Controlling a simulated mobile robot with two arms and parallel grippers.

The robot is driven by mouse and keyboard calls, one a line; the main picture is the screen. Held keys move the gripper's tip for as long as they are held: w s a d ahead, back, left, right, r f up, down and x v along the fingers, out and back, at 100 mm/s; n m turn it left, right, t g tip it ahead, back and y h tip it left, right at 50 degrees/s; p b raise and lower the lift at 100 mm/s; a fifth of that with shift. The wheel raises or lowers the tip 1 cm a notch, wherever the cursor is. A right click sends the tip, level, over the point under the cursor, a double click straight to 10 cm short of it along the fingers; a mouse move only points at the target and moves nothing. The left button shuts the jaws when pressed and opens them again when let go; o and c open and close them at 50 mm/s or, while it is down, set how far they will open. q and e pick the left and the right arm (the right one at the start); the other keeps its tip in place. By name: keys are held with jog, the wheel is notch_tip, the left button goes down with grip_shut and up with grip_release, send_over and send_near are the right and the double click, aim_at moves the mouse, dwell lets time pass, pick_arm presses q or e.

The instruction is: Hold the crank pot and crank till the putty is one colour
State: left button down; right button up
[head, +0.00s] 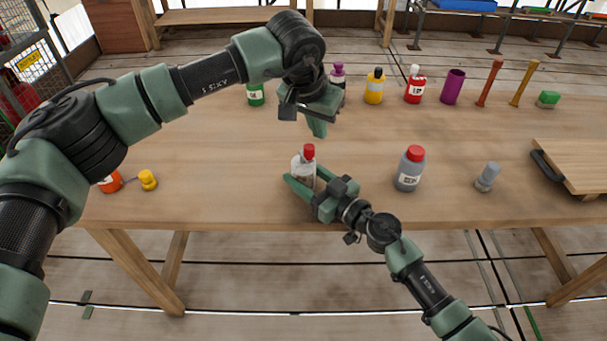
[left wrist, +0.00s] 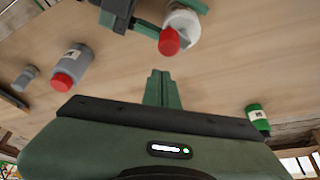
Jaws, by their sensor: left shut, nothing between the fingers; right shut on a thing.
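The crank pot (head: 303,173), a pale pot with a red top (head: 309,151), stands upright near the front edge of the table. Its red top (left wrist: 169,41) also shows in the left wrist view, on the white body (left wrist: 183,22). My right gripper (head: 303,184) is shut on the pot's lower body, with a finger on either side. My left gripper (head: 319,129) is shut and empty, above and behind the pot, apart from it. In the left wrist view its fingers (left wrist: 162,88) are together. The putty and its colour cannot be made out.
A grey bottle with a red cap (head: 409,170) and a small grey bottle (head: 487,177) stand to the right. A wooden board (head: 577,160) lies far right.

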aim_at(315, 164)
pick_arm(q)
jog(key=shift+f, duration=0.15)
jog(key=shift+f, duration=1.35)
jog(key=shift+s+a, duration=0.25)
jog(key=shift+s, duration=0.1)
jog(key=shift+s, duration=0.4)
jog(key=shift+s+d+f, duration=0.1)
dwell(0.4)
notch_tip(315, 164, up, 7)
dwell(0.8)
dwell(0.4)
